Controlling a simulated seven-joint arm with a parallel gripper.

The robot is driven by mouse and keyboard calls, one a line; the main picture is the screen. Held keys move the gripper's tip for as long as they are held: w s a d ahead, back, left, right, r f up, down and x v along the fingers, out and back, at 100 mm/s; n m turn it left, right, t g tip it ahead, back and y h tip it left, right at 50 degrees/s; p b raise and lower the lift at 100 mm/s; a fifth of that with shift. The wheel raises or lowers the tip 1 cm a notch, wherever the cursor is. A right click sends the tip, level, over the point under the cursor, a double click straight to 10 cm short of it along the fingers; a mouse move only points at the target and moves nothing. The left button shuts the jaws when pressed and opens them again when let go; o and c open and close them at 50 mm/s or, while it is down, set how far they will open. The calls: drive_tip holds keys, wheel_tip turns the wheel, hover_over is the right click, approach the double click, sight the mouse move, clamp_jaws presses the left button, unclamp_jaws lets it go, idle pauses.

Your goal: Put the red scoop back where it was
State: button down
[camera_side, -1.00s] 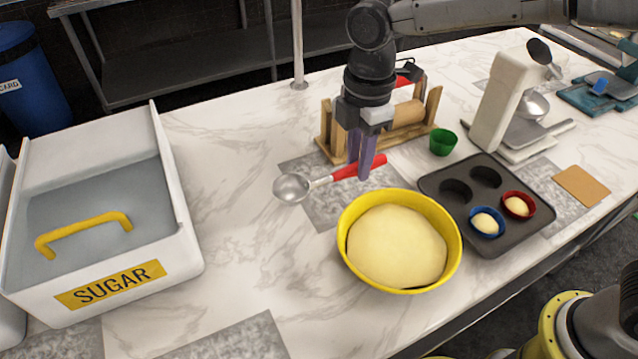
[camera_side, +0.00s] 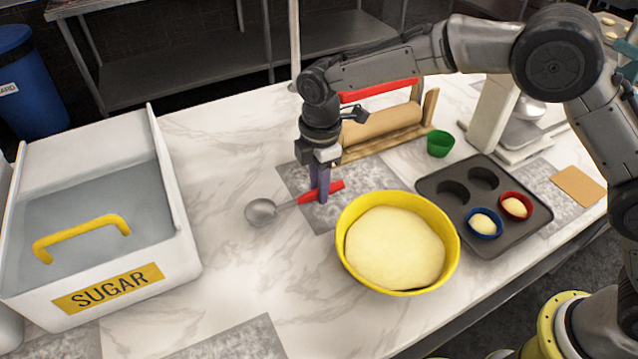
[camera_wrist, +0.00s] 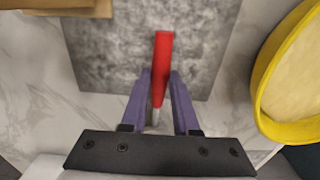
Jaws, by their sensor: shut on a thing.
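The red scoop has a red handle (camera_side: 334,189) and a round metal bowl (camera_side: 261,212). My gripper (camera_side: 320,197) points down and is shut on the handle near its metal shaft. The scoop lies roughly level, low over the grey patch of the marble counter, with its bowl to the left. I cannot tell whether it touches the counter. In the wrist view the red handle (camera_wrist: 163,60) sits between my purple fingers (camera_wrist: 160,85); the scoop's bowl is hidden there.
A yellow bowl of dough (camera_side: 350,262) stands close to the right. A wooden rack (camera_side: 395,143) with a rolling pin is behind, with a red bar-like thing (camera_side: 380,90) above it. A muffin tray (camera_side: 470,225) is farther right. The sugar bin (camera_side: 186,235) stands left, with clear counter between.

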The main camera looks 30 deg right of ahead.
drive_tip(key=c, duration=0.7)
unclamp_jaws()
drive_tip(key=shift+f, duration=0.1)
drive_tip(key=shift+o, duration=0.2)
wheel_tip(320, 180, up, 12)
drive_tip(key=shift+r, duration=0.2)
drive_tip(key=shift+s+d, duration=0.1)
drive_tip(key=shift+d, duration=0.05)
